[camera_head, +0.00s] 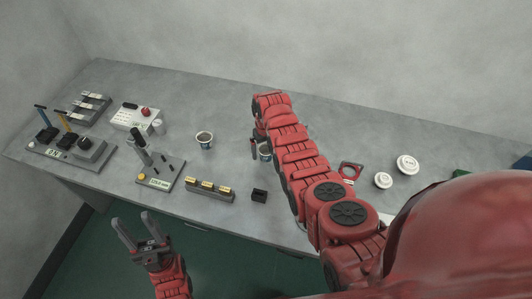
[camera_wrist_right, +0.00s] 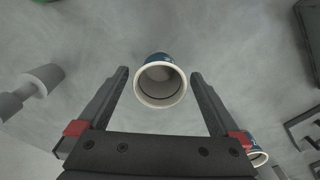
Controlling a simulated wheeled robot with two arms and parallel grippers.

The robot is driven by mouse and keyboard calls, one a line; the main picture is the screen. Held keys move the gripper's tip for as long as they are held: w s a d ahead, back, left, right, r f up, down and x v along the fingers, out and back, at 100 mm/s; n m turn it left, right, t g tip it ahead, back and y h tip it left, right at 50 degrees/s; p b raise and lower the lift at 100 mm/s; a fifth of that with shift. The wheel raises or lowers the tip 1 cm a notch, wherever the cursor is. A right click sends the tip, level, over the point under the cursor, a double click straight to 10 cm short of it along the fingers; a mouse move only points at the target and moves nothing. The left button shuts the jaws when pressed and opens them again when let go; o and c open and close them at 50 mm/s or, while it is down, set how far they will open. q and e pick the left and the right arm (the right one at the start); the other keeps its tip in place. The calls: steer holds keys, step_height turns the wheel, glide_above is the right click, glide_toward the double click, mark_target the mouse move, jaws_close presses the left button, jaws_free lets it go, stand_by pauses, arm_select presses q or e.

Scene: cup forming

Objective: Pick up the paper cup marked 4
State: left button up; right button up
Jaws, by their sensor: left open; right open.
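A paper cup (camera_wrist_right: 146,92) with a white rim and a blue side lies between the fingertips of my right gripper (camera_wrist_right: 160,77) in the right wrist view, with a gap on each side. In the head view a cup (camera_head: 265,152) shows beside my right gripper (camera_head: 258,148), partly hidden by my right arm. Another paper cup (camera_head: 204,139) stands farther left. A second cup (camera_wrist_right: 257,156) also shows by the right finger's base in the wrist view. I cannot read a number on any cup. My left gripper (camera_head: 134,218) is open and empty in front of the table.
A lever station (camera_head: 160,173), a row of yellow-labelled blocks (camera_head: 209,190) and a small black box (camera_head: 259,195) stand along the front. White round lids (camera_head: 407,164) and a red frame (camera_head: 350,171) lie to the right.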

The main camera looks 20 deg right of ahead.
steer(key=c, duration=1.3)
steer(key=shift+r, duration=0.1)
